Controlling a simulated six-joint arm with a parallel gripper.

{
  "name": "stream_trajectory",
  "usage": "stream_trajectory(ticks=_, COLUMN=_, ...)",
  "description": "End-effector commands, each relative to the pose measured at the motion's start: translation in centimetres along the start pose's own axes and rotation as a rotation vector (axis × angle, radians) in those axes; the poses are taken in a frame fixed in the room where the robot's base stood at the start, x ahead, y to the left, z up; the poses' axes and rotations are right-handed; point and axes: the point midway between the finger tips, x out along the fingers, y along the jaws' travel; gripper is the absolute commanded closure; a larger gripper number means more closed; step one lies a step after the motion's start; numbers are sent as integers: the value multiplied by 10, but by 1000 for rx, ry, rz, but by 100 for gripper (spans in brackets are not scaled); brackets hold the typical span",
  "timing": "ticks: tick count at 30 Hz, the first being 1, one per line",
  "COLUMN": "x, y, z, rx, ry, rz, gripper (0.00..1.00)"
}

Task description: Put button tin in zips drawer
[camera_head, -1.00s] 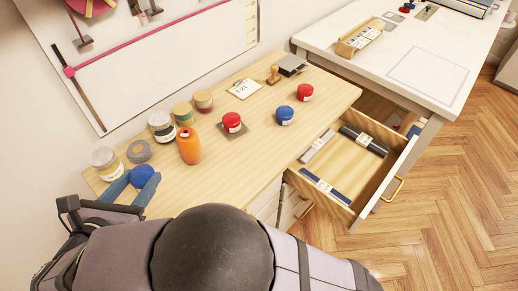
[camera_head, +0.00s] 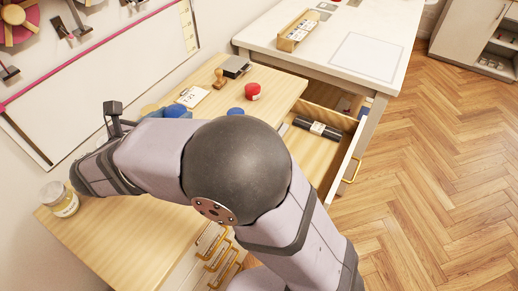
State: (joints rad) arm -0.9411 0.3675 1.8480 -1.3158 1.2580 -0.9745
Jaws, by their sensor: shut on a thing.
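My gripper (camera_head: 166,111) shows at the upper left behind my arm, its blue fingers shut on a round blue tin (camera_head: 176,111) over the wooden worktop. Its label cannot be read, so I cannot tell whether it is the button tin. Another blue tin (camera_head: 235,112) peeks out behind my arm, and a red tin (camera_head: 253,91) stands farther back. An open drawer (camera_head: 346,158) sticks out at the right, with a dark labelled bundle (camera_head: 318,128) inside. My arm hides its left part. Whether it is the zips drawer cannot be read.
A card (camera_head: 193,97), a wooden stamp (camera_head: 220,78) and a dark pad (camera_head: 236,67) lie at the back of the worktop (camera_head: 120,240). A white table (camera_head: 320,65) adjoins behind. My arm hides the middle of the worktop.

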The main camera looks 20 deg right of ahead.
Motion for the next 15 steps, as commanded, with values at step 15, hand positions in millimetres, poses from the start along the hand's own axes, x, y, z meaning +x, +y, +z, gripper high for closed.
stream_trajectory(ticks=15, x=161, y=-187, z=68, rx=140, ry=-6, rz=-347, gripper=81)
